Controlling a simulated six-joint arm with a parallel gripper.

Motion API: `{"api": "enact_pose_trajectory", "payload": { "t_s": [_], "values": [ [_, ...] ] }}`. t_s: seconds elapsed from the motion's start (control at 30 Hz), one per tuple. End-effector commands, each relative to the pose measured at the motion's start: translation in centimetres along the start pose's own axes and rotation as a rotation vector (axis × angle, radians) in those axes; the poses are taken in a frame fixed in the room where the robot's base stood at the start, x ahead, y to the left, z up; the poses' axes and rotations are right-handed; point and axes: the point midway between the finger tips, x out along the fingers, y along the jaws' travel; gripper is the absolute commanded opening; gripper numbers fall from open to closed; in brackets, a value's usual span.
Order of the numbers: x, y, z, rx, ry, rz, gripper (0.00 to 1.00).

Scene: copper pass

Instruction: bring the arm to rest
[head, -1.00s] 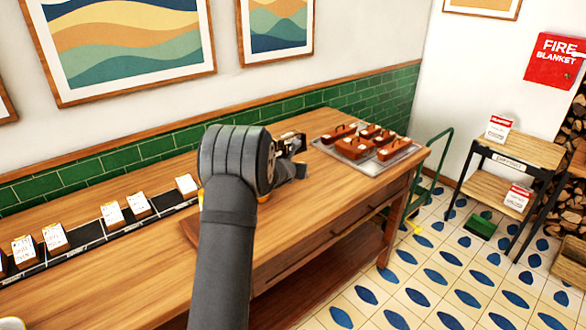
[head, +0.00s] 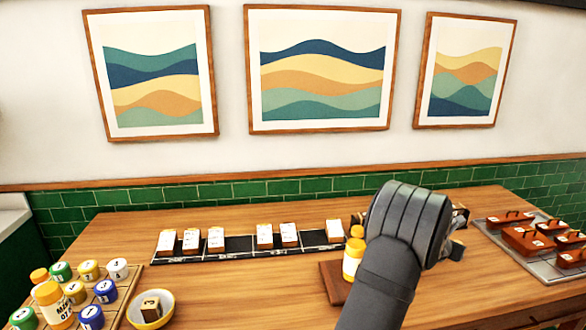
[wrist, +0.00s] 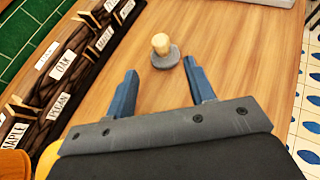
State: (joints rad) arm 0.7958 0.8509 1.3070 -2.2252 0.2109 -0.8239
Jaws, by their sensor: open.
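My arm rises from the bottom of the head view, with its dark grey wrist above the wooden counter (head: 240,285). My gripper (wrist: 162,86) shows in the wrist view with its two blue fingers apart and nothing between them. In the head view the arm mostly hides it. A small stamp-like piece with a pale wooden knob and grey base (wrist: 163,52) stands on the counter beyond the fingertips, apart from them. A dark rack with labelled slots (wrist: 75,65) lies left of the fingers in the wrist view.
A metal tray (head: 492,247) with several brown lidded dishes stands at right. A strip (head: 237,244) with several white-labelled blocks lies along the counter's back. A yellow-capped bottle (head: 352,262) stands left of my arm. Jars on a gridded board (head: 130,287) and a bowl (head: 163,318) are at left.

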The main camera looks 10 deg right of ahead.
Motion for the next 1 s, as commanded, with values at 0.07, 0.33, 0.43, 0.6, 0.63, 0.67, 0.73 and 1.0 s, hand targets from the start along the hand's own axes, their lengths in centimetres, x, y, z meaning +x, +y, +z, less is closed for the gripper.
{"api": "enact_pose_trajectory", "payload": {
  "t_s": [0.07,0.33,0.43,0.6,0.63,0.67,0.73,1.0],
  "values": [
    [0.5,0.0,0.0,0.001,0.000,-0.001,0.50],
    [4.0,0.0,-0.1,0.003,0.001,0.000,0.50],
    [5.5,0.0,-0.1,0.003,0.001,0.000,0.50],
    [7.4,-0.1,0.0,0.003,0.000,-0.001,0.50],
    [7.7,-0.1,-0.1,0.001,0.000,-0.001,0.50],
    [8.1,0.0,-0.1,0.002,0.000,0.000,0.50],
    [8.7,0.0,-0.1,0.002,0.000,0.001,0.50],
    [10.6,-0.1,-0.1,0.002,0.000,-0.001,0.50]
  ]
}}
